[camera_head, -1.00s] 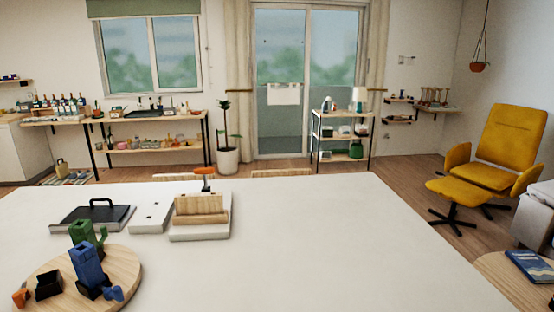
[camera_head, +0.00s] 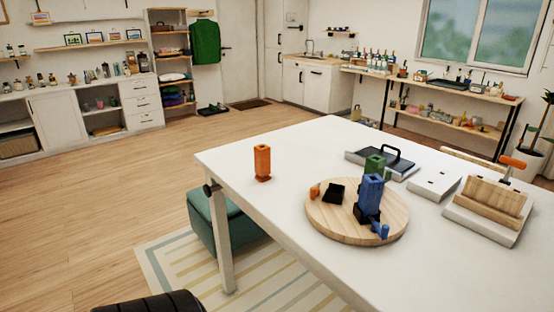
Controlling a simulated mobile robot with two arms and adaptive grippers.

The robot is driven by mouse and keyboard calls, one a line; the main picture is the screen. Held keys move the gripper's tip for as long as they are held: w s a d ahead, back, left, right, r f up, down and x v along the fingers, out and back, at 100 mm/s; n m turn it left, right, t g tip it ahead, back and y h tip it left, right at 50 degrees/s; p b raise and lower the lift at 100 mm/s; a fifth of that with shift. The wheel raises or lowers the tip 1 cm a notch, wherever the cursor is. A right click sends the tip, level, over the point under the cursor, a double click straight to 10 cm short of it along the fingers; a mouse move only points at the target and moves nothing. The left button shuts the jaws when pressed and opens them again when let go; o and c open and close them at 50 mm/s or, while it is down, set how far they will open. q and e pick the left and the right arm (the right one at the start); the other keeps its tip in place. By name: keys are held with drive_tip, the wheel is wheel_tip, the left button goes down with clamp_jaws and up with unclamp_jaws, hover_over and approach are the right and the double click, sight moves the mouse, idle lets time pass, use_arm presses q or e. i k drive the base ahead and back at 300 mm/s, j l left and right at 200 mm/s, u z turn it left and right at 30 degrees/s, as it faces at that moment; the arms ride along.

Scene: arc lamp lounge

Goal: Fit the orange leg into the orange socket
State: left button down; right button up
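The orange leg (camera_head: 262,162), a block-like upright piece with a dark opening in its top, stands alone near the left corner of the white table. A round wooden board (camera_head: 322,229) lies to its right. On the board's left side is an empty-looking black socket (camera_head: 333,193) with a small orange part (camera_head: 315,191) beside it, apparently the orange socket. A blue leg (camera_head: 370,193) stands upright in a black base with a blue part (camera_head: 380,231) next to it. A green leg (camera_head: 376,166) stands behind it, its base mostly hidden. Neither of my grippers is visible.
A teal stool (camera_head: 207,222) is by the table's left side. Wooden floor is open at left.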

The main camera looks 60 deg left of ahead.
sight(336, 212)
drive_tip(key=u, duration=1.9)
